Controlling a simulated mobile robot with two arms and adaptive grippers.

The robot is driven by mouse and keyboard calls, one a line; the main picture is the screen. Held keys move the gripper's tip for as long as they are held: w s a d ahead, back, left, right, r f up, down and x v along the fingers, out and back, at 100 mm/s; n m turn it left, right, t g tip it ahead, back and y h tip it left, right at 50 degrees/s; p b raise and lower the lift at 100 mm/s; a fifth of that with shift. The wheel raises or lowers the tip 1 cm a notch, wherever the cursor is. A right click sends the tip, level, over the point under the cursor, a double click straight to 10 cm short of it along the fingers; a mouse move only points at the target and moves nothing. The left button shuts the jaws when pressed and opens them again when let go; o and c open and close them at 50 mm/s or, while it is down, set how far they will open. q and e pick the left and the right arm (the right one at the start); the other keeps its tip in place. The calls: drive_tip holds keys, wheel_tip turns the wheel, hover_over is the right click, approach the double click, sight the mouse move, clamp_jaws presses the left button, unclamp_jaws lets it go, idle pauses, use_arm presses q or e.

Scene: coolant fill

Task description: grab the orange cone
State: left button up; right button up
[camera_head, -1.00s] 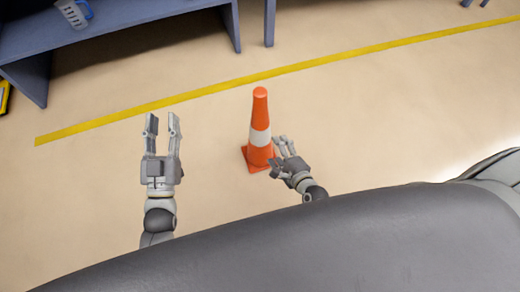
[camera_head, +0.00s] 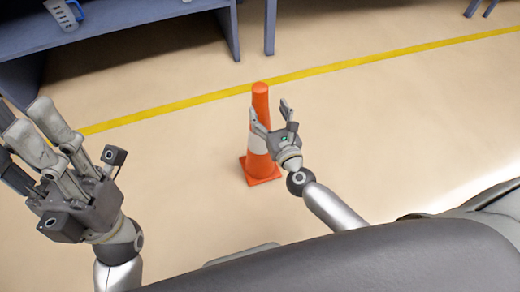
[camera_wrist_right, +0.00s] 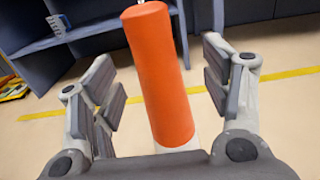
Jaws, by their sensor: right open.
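The orange cone (camera_head: 261,168) with a white band stands upright on the floor in the head view. My right gripper (camera_head: 269,109) is in front of its upper right side and covers part of it. In the right wrist view the orange upper part of the cone (camera_wrist_right: 157,75) shows between the two open fingers of my right gripper (camera_wrist_right: 160,75), with a gap on each side. The cone's base is hidden there. My left gripper (camera_head: 38,130) is raised large at the left of the head view, away from the cone, and its finger gap is unclear.
A blue-grey bench (camera_head: 120,20) with a blue-handled item (camera_head: 62,14) stands at the back left. A yellow line (camera_head: 350,64) crosses the floor behind the cone. The floor around the cone is clear.

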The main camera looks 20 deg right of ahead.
sight(263, 107)
drive_tip(key=shift+w+a+f+b, duration=0.1)
drive_tip(key=shift+w+a+b, duration=0.1)
drive_tip(key=shift+w, duration=0.8)
drive_tip(key=shift+w+a+f+b, duration=0.1)
drive_tip(key=shift+w+f+b, duration=0.05)
drive_tip(key=shift+w, duration=0.85)
drive_tip(key=shift+w+a+f+b, duration=0.1)
drive_tip(key=shift+w+a+b, duration=0.1)
drive_tip(key=shift+w, duration=0.8)
clamp_jaws()
